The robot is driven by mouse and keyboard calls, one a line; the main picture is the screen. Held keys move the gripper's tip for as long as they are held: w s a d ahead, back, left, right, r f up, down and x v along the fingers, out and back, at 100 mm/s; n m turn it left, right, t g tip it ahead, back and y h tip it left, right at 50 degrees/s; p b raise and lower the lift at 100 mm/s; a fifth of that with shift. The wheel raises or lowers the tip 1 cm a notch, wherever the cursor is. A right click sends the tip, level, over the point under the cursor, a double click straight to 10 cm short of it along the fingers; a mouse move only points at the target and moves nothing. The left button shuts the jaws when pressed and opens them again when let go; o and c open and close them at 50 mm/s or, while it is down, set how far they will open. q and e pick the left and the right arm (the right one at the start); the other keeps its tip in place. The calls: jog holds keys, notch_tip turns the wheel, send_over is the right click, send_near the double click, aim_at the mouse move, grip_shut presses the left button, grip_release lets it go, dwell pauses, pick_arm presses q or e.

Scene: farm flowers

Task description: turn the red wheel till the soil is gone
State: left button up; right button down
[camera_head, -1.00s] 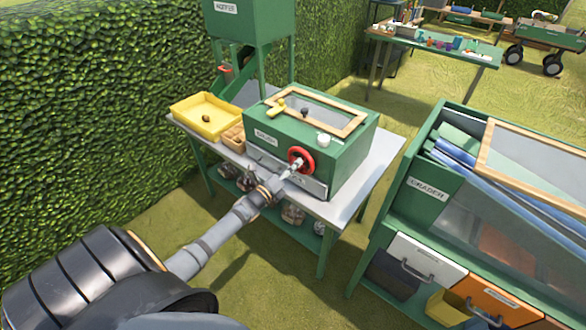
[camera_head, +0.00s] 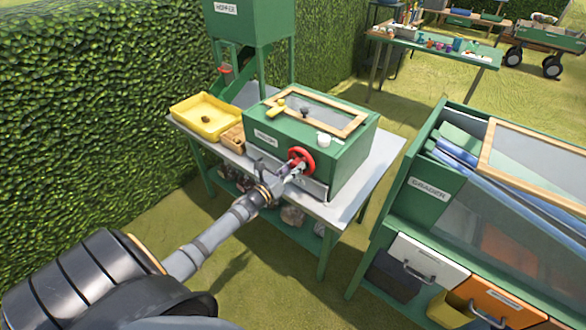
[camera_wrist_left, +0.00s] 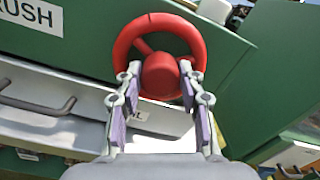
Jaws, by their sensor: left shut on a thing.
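The red wheel (camera_head: 301,160) is on the front of a green box (camera_head: 340,158) with a wood-framed clear lid, standing on a grey table. In the left wrist view the red wheel (camera_wrist_left: 160,50) fills the upper middle, with a red hub and spokes. My left gripper (camera_head: 292,172) reaches it from the front. In the left wrist view its two fingers (camera_wrist_left: 160,85) stand on either side of the hub, at the lower part of the rim, shut on the wheel. No soil can be made out in these views. My right gripper is not in view.
A yellow tray (camera_head: 207,117) with a small brown lump stands left of the box, beside a wooden crate (camera_head: 233,138). A green hopper (camera_head: 250,22) rises behind. A green grader (camera_head: 480,200) stands to the right, across a grass gap.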

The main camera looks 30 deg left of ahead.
pick_arm(q)
jog(key=shift+f, duration=0.1)
dwell(0.3)
jog(key=o, duration=1.2)
jog(key=s, duration=0.8)
jog(key=s+a, duration=0.1)
jog(key=s, duration=0.3)
jog(key=shift+a, duration=0.1)
